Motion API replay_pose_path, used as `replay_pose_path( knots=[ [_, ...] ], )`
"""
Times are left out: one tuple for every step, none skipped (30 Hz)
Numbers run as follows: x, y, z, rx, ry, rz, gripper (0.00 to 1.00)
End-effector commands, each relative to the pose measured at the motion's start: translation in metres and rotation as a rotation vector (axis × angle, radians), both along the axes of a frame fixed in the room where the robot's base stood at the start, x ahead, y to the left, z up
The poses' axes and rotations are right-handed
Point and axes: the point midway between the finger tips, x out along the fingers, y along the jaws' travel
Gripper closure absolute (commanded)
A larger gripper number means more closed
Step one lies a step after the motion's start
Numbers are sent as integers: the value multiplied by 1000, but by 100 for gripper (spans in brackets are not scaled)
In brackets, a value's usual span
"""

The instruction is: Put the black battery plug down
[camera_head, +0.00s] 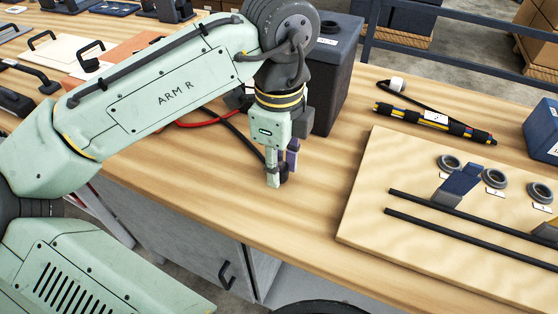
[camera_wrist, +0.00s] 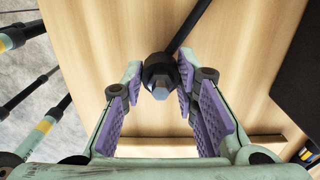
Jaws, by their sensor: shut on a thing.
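My gripper (camera_head: 277,172) points down low over the wooden bench top, left of the pale board. In the wrist view its purple-padded fingers (camera_wrist: 157,88) are shut on the black battery plug (camera_wrist: 157,63), a round black body with a grey hexagonal end facing the camera. In the head view the plug (camera_head: 284,174) is a small dark shape mostly hidden behind a finger. A black cable (camera_wrist: 190,26) runs from it. I cannot tell whether the plug touches the bench.
A dark box (camera_head: 338,75) stands just behind my gripper. A red cable (camera_head: 200,124) lies to the left. A pale board (camera_head: 375,190) with rings and black rods (camera_head: 450,233) is at right. A taped cable bundle (camera_head: 435,118) lies behind it. The bench between gripper and board is clear.

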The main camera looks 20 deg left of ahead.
Motion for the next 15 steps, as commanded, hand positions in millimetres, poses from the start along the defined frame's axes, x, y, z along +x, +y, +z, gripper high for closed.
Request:
replay_pose_path(
  knots=[
    [0,0,-1,0,-1,1,100],
    [0,0,-1,0,-1,0,100],
    [0,0,-1,0,-1,0,100],
    [0,0,-1,0,-1,0,100],
    [0,0,-1,0,-1,0,100],
    [0,0,-1,0,-1,0,100],
    [0,0,-1,-1,-1,0,100],
    [0,0,-2,-1,-1,0,100],
    [0,0,-3,-2,0,-1,100],
    [0,0,-4,-2,0,-1,100],
    [0,0,-5,-2,0,-1,100],
    [0,0,-5,-1,0,-1,71],
    [0,0,-4,-1,0,-1,69],
    [0,0,-4,-1,0,-1,67],
    [0,0,-4,-1,0,-1,65]
  ],
)
